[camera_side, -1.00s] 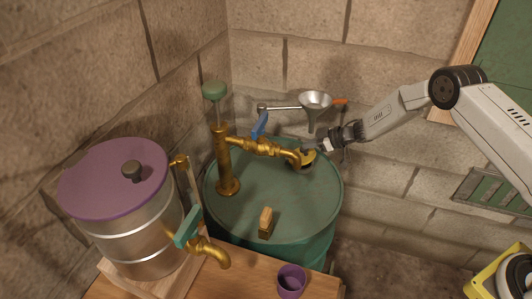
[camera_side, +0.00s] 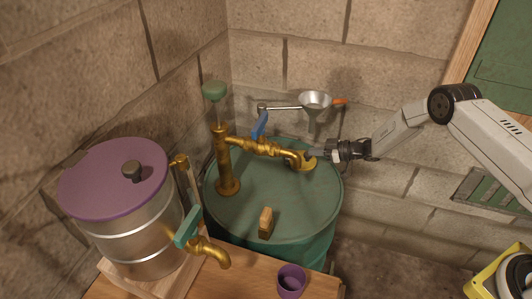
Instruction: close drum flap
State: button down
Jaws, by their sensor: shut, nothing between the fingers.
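The green drum (camera_side: 240,205) stands in the corner of the stone walls. A brass pump pipe (camera_side: 227,165) rises from its top, with a spout (camera_side: 263,147) bending down toward the drum's far right side. At the spout's end is a small round brass piece (camera_side: 309,164), which looks like the drum flap.
A purple-lidded steel tank (camera_side: 140,235) and purple cup (camera_side: 291,281) stand on the wooden table.

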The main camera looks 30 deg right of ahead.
jog(key=shift+r, duration=1.05)
notch_tip(320, 180, up, 2)
jog(key=shift+r, duration=0.1)
jog(key=v, duration=1)
jog(key=shift+f, duration=0.45)
jog(key=shift+d, duration=0.1)
jog(key=s+r+m+h, duration=0.3)
jog(key=r+m+h, duration=0.2)
jog(key=r+h, duration=0.45)
jog(key=s+a+r+m+g, duration=0.2)
jog(key=s+a+g, duration=0.1)
jog(key=s, duration=0.8)
jog(key=s+a+r+m+g, duration=0.2)
jog(key=s+a+g, duration=0.1)
jog(key=s, duration=0.9)
jog(key=shift+r+g+h, duration=0.2)
jog(key=shift+g+h, duration=0.15)
jog(key=shift+g, duration=0.45)
